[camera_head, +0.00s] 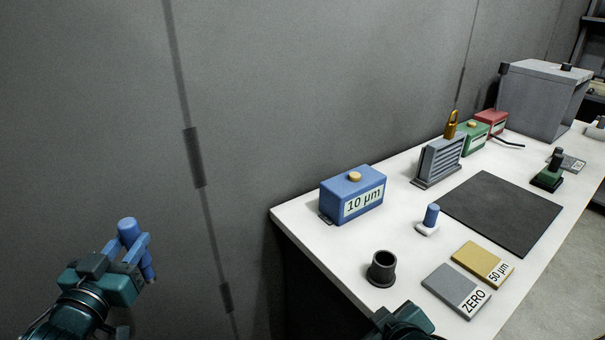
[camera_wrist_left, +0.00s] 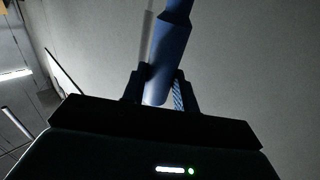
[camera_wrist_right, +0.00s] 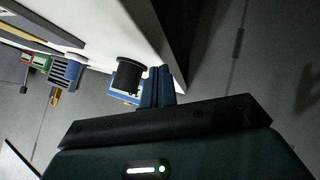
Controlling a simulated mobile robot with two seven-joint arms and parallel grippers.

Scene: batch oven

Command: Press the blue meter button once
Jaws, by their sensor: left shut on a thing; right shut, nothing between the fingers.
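The blue meter (camera_head: 352,195), labelled "10 µm", stands at the near left corner of the white table. Its round tan button (camera_head: 355,176) is on top. My left gripper (camera_head: 138,255) is left of the table, well apart from the meter, and is shut on a blue rod-like tool (camera_head: 127,228). The tool also shows between the fingers in the left wrist view (camera_wrist_left: 170,45). My right gripper (camera_wrist_right: 158,88) is shut and empty; in the right wrist view its fingertips appear near the black cup. In the head view only part of its body shows, at the bottom edge.
The black cup (camera_head: 381,268) stands in front of the meter. Grey ZERO (camera_head: 456,290) and gold 50 µm (camera_head: 482,264) plates, a white-based blue peg (camera_head: 430,220) and a dark mat (camera_head: 502,212) lie right. Green (camera_head: 474,138) and red (camera_head: 491,122) boxes stand behind a grey finned block (camera_head: 440,160).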

